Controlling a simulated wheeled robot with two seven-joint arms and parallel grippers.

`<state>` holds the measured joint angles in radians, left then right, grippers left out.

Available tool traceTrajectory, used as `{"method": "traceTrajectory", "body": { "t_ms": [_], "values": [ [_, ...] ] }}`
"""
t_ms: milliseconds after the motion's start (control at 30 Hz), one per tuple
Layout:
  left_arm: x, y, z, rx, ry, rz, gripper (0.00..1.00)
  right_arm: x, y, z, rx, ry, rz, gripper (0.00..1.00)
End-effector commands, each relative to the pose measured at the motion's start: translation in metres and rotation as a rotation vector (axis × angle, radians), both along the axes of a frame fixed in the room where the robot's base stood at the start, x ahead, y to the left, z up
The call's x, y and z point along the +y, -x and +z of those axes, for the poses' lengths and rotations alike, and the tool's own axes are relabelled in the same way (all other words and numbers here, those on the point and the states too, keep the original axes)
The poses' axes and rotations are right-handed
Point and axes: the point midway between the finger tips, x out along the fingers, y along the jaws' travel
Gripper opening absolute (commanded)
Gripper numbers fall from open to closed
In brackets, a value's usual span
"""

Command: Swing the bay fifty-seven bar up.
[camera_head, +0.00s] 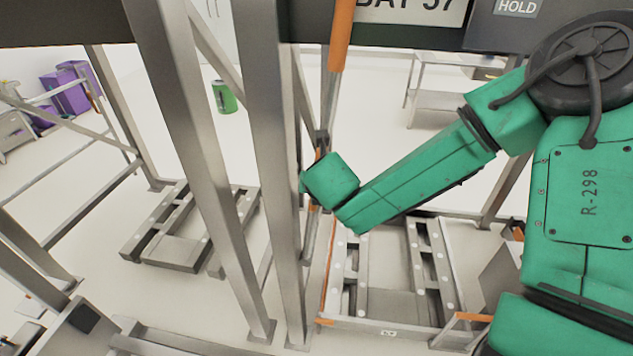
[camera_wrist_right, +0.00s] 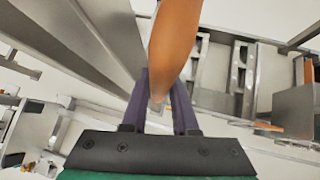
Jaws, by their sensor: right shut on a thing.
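The BAY 57 sign (camera_head: 412,8) is on the dark beam at the top of the head view. An orange bar (camera_head: 341,35) runs down in front of this beam, nearly upright, with a thin grey length below it. My green right arm reaches in from the right, and its wrist is beside the lower part of the bar. In the right wrist view the orange bar (camera_wrist_right: 176,40) comes down to my right gripper (camera_wrist_right: 161,98), whose two dark fingers are shut on the bar. The exact contact is partly hidden. My left gripper is in neither view.
Grey steel posts (camera_head: 268,170) stand just left of my right wrist. A low grey frame with an orange edge (camera_head: 352,325) lies below my arm, and another low frame (camera_head: 180,250) lies to the left. A green can (camera_head: 224,97) and purple bins (camera_head: 66,92) are farther back.

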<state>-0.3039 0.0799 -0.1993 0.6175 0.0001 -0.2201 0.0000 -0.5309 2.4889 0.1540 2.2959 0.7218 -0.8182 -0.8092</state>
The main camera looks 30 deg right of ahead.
Motion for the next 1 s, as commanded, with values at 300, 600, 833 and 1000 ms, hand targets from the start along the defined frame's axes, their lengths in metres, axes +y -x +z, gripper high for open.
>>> {"method": "traceTrajectory", "body": {
  "t_ms": [300,600,833,1000],
  "values": [
    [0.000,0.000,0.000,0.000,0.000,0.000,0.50,0.000,0.001,-0.002,0.004,-0.002,0.002,0.57],
    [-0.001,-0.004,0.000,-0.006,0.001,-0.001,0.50,0.000,0.001,-0.001,0.003,-0.001,0.002,0.57],
    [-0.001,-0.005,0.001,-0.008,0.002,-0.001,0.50,0.000,0.000,0.009,0.000,-0.001,0.002,0.57],
    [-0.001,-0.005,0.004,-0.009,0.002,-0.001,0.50,0.000,0.000,0.039,-0.002,0.000,0.002,0.57]
  ]
}}
